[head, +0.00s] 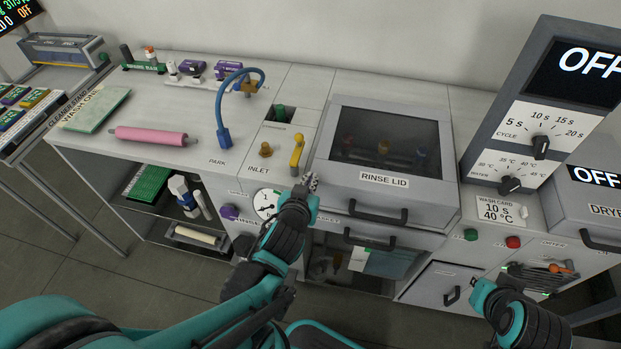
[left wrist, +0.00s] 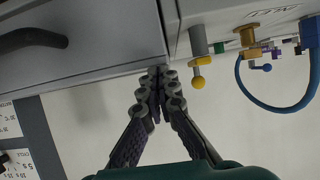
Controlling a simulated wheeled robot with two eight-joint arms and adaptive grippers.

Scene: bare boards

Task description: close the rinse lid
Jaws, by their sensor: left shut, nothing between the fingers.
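The rinse lid (head: 384,179) is a grey lid with a dark window and a black bar handle (head: 377,212) on its front. It lies down over the basin in the head view, and I see no clear gap under it. In the left wrist view, the lid's grey side (left wrist: 100,45) and a dark handle (left wrist: 30,40) show at the upper left. My left gripper (head: 311,182) is shut and empty at the lid's left front edge; its fingertips (left wrist: 157,78) are close to that edge, contact unclear. My right arm shows at the lower right, its gripper out of view.
A yellow lever (head: 297,155) and the inlet knob (head: 265,150) stand just left of the lid. The control tower (head: 540,110) rises on the right, beside the dryer (head: 590,200). A pink roller (head: 151,136) lies on the left counter.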

